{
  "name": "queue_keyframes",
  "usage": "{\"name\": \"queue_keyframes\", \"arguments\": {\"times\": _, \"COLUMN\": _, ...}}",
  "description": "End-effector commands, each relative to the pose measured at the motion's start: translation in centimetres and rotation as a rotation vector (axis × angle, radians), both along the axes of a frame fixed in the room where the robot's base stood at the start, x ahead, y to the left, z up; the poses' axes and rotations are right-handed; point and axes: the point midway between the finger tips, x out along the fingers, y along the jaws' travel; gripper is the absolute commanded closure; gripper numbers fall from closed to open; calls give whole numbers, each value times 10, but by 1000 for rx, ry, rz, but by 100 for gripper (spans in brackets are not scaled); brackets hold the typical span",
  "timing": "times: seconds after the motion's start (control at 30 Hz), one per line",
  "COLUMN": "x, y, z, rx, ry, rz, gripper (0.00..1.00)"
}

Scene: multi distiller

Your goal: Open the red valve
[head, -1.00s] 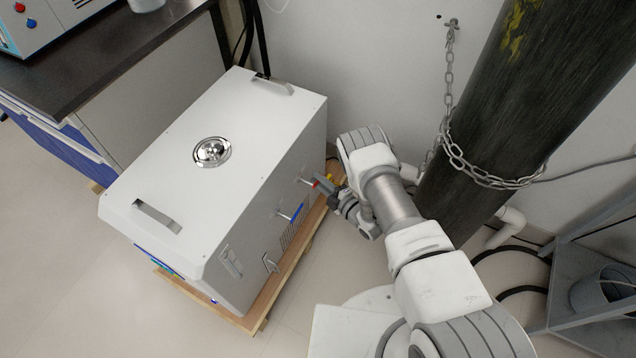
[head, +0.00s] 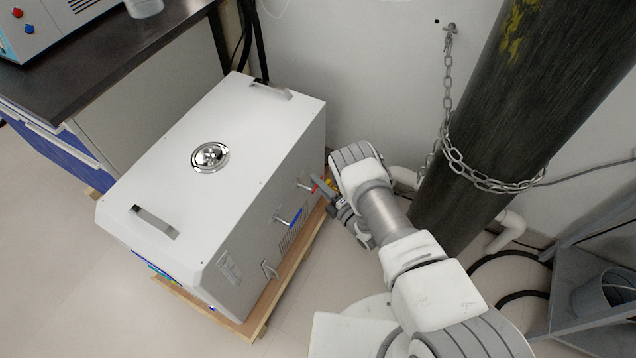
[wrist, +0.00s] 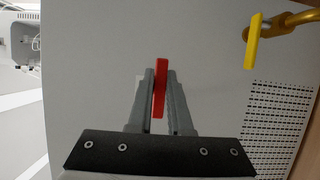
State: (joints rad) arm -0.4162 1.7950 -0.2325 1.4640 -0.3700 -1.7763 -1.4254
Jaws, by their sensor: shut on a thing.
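The red valve handle (wrist: 161,84) stands between my gripper's two fingers in the wrist view. In the head view only a bit of the red valve (head: 316,189) shows beside the fingers, on the side of the white machine (head: 262,130). My gripper (head: 325,190) reaches the machine's side from the right. In the wrist view my gripper (wrist: 160,88) is shut on the red handle, with the handle's end standing out past the fingertips. The valve's stem is hidden behind the fingers.
A blue valve (head: 294,217) sits nearer on the same side. A yellow valve (wrist: 252,42) is to the right in the wrist view, above a vent grille (wrist: 278,125). A chained dark cylinder (head: 480,120) stands right of my arm. The machine rests on a wooden pallet (head: 262,310).

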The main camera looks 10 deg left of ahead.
Motion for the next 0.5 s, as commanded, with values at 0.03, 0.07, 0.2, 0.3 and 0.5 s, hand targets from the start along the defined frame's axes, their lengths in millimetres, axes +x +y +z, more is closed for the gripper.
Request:
{"name": "queue_keyframes", "arguments": {"times": 0.03, "x": 0, "y": 0, "z": 0, "rx": -1, "ry": -1, "rz": 0, "gripper": 100}}
{"name": "queue_keyframes", "arguments": {"times": 0.07, "x": 0, "y": 0, "z": 0, "rx": -1, "ry": -1, "rz": 0, "gripper": 100}}
{"name": "queue_keyframes", "arguments": {"times": 0.2, "x": 0, "y": 0, "z": 0, "rx": -1, "ry": -1, "rz": 0, "gripper": 100}}
{"name": "queue_keyframes", "arguments": {"times": 0.3, "x": 0, "y": 0, "z": 0, "rx": 0, "ry": 0, "rz": 0, "gripper": 65}}
{"name": "queue_keyframes", "arguments": {"times": 0.5, "x": 0, "y": 0, "z": 0, "rx": 1, "ry": 1, "rz": 0, "gripper": 52}}
